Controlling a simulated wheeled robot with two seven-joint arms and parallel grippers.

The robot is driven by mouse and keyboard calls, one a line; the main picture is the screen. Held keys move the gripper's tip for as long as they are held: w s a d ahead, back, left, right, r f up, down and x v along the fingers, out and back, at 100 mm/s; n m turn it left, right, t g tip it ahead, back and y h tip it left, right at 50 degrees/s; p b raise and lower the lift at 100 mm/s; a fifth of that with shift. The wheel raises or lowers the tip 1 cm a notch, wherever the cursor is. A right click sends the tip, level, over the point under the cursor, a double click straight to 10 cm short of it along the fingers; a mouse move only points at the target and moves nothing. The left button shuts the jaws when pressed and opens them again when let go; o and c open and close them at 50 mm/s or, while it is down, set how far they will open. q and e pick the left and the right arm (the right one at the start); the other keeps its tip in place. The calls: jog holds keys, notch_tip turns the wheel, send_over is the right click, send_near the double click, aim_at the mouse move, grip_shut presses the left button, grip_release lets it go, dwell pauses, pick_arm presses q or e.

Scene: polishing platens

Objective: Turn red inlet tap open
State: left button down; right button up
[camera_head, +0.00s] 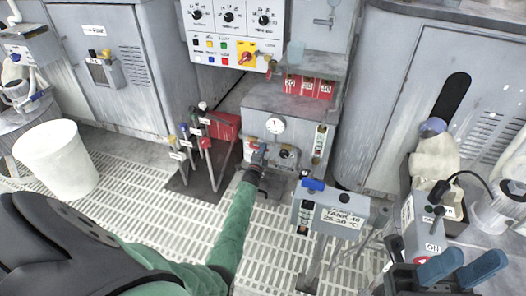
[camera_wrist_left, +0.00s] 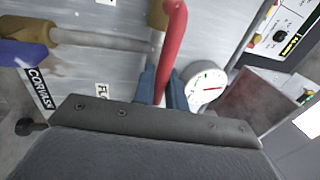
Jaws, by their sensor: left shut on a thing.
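The red tap handle (camera_wrist_left: 172,45) runs down from the top of the left wrist view, in front of a grey panel. Its lower part sits between the blue fingertips of my left gripper (camera_wrist_left: 163,88), which is shut on it. In the head view my left gripper (camera_head: 260,156) is at the front of the grey unit with the gauge, and the red tap is too small and covered to make out there. My right gripper (camera_head: 458,271) is at the lower right of the head view, its two blue fingers apart and nothing seen between them.
A round white gauge (camera_head: 275,125) is just above the left gripper; it also shows in the wrist view (camera_wrist_left: 206,88). A blue-ended pipe (camera_wrist_left: 22,53) lies left of the tap. A Tank 40 box (camera_head: 338,216) stands to the right. A white bin (camera_head: 57,160) stands left on grating.

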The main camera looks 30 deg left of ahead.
pick_arm(q)
jog(key=shift+f, duration=0.15)
dwell(0.3)
jog(key=c, duration=1.5)
grip_release()
jog(key=p+v, duration=0.1)
jog(key=v, duration=0.7)
jog(key=shift+p, duration=0.3)
